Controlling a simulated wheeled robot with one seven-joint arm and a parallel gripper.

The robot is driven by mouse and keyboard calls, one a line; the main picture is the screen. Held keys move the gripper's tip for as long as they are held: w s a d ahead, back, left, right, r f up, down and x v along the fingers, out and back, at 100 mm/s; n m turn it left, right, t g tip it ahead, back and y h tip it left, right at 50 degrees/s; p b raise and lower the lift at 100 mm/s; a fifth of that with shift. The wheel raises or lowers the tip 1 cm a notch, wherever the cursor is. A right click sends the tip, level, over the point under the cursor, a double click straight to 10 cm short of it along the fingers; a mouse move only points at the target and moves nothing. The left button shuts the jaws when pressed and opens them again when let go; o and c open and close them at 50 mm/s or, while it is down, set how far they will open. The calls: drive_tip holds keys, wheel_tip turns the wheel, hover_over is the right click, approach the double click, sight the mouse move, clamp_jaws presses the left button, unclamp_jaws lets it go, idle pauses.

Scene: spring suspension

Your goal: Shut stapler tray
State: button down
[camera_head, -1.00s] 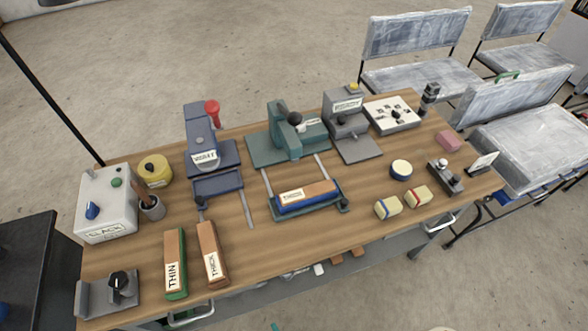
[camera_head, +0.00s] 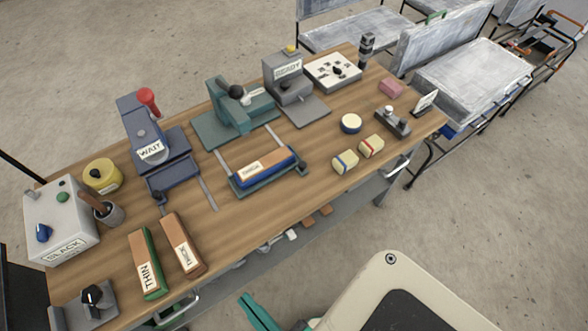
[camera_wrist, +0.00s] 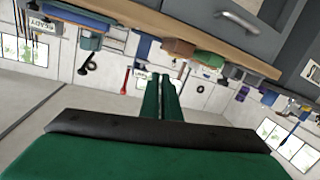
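The blue machine (camera_head: 140,118) with a red knob and a WAIT label stands on the wooden bench, its blue tray (camera_head: 174,181) drawn out in front on rails. The teal machine (camera_head: 236,105) beside it also has a tray (camera_head: 240,190) drawn out on two rails, with a blue-and-orange labelled block (camera_head: 264,168) lying in it. I cannot tell which is the stapler. My gripper (camera_head: 246,300) is off the bench's front edge, apart from both trays. In the wrist view its green fingers (camera_wrist: 158,88) lie close together with nothing between them.
THIN (camera_head: 149,265) and THICK (camera_head: 182,245) blocks lie at the bench's front left. Chairs stand behind. Floor is clear right of the bench.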

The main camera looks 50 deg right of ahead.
drive_tip(key=w+d+r+n+t+y, duration=0.1)
drive_tip(key=w+d+r+n+t, duration=0.25)
drive_tip(key=d+n, duration=0.55)
drive_tip(key=w+d+r+n+t+y, duration=0.1)
drive_tip(key=w+d+r+n+t, duration=0.3)
drive_tip(key=n, duration=1)
drive_tip(key=s+d+f+n+g+h, duration=0.1)
drive_tip(key=s+d+f+n+g, duration=0.25)
drive_tip(key=d, duration=0.45)
drive_tip(key=s+d+f+n+g+h, duration=0.1)
drive_tip(key=s+d+f+n+g, duration=0.2)
drive_tip(key=d, duration=0.5)
drive_tip(key=s+d+f+n+g, duration=0.1)
drive_tip(key=d+f+n, duration=0.25)
drive_tip(key=d, duration=0.45)
drive_tip(key=shift+n, duration=0.3)
drive_tip(key=w, duration=0.9)
drive_tip(key=w+f, duration=0.1)
drive_tip(key=w, duration=0.3)
drive_tip(key=shift+w+d+f, duration=0.1)
drive_tip(key=shift+w+d, duration=0.1)
drive_tip(key=shift+d, duration=0.05)
drive_tip(key=shift+d+h, duration=0.1)
drive_tip(key=shift+h, duration=0.2)
